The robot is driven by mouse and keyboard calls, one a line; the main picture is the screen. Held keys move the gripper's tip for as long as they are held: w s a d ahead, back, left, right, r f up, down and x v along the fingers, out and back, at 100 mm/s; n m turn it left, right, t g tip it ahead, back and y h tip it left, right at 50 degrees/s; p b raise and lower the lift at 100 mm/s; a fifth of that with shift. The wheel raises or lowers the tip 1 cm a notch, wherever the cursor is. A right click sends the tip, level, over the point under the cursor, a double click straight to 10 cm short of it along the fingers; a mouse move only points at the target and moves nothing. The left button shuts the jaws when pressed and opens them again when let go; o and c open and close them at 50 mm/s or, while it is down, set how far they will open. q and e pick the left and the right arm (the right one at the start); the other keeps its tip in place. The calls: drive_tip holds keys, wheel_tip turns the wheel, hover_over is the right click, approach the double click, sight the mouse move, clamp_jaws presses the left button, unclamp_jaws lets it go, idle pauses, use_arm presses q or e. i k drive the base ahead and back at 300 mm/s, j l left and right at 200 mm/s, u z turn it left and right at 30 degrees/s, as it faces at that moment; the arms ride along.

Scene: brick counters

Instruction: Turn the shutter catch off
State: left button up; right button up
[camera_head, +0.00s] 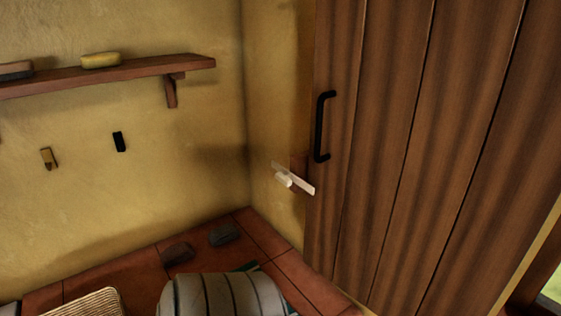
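The shutter catch (295,180) is a pale flat bar with a small rounded knob, on the yellow wall by the left edge of the wooden shutter (390,150). The bar slopes down to the right, and its right end overlaps the shutter's edge. A brownish plate shows behind it. The shutter is made of brown vertical planks and carries a black handle (323,126) above the catch. Neither of my grippers is in view.
A wooden shelf (130,73) on the left wall holds a yellow block (101,60) and a brownish block. Two small fittings are on the wall below. On the tiled counter (130,275) lie two dark stones, a striped roll (225,296) and a woven item (85,303).

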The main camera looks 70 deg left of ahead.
sight(286, 177)
drive_tip(key=u, duration=1.05)
